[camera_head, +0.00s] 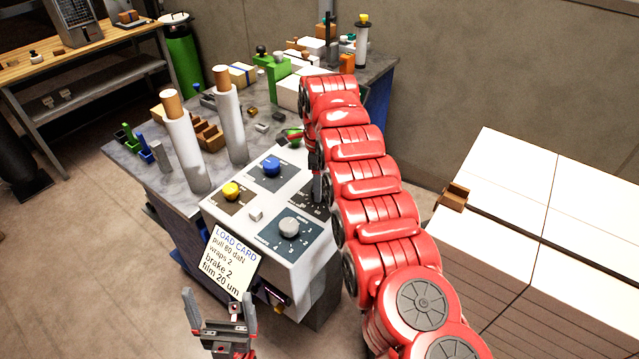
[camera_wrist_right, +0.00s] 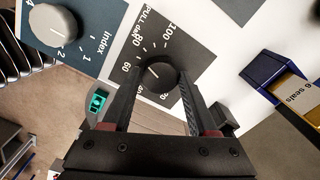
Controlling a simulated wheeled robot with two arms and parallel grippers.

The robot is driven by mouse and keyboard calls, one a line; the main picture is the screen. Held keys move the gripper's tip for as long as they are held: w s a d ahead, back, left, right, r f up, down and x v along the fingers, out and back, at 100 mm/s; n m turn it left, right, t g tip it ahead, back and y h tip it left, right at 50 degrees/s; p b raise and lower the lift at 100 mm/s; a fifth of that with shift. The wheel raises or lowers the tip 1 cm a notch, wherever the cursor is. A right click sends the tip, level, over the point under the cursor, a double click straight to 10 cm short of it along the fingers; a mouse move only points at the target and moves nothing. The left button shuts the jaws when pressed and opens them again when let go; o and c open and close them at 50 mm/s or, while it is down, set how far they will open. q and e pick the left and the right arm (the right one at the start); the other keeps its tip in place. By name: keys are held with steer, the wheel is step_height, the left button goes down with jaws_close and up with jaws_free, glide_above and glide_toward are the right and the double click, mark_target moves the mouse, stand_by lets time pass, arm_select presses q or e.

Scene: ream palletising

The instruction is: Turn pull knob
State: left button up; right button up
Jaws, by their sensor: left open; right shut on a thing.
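The pull knob (camera_wrist_right: 160,76) is dark and round, on a black dial marked PULL daN with 60, 80 and 100. My right gripper (camera_wrist_right: 162,92) has its fingers on either side of the knob and is shut on it. A pale mark shows on the knob; its exact reading is hard to tell. In the head view my right gripper (camera_head: 317,188) comes down on the panel's right part and hides the knob. The load card (camera_head: 230,262) reads pull 80 daN, wraps 2, brake 2, film 20 um. My left gripper (camera_head: 222,312) is open and empty below the card.
The control panel (camera_head: 268,258) also bears a yellow knob (camera_head: 231,192), a blue knob (camera_head: 271,166) and a grey index knob (camera_head: 289,228). Two film rolls (camera_head: 186,150) stand on the cluttered bench behind. Stacked white reams (camera_head: 580,215) stand at right.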

steer(key=o, duration=1.4)
steer(key=shift+c, duration=0.2)
step_height(320, 180, up, 3)
steer(key=shift+w+f, duration=0.1)
step_height(320, 180, up, 3)
steer(key=shift+f+p, duration=0.15)
steer(key=shift+p, duration=0.95)
step_height(320, 180, up, 12)
steer(key=p, duration=1.2)
steer(key=shift+f, duration=0.1)
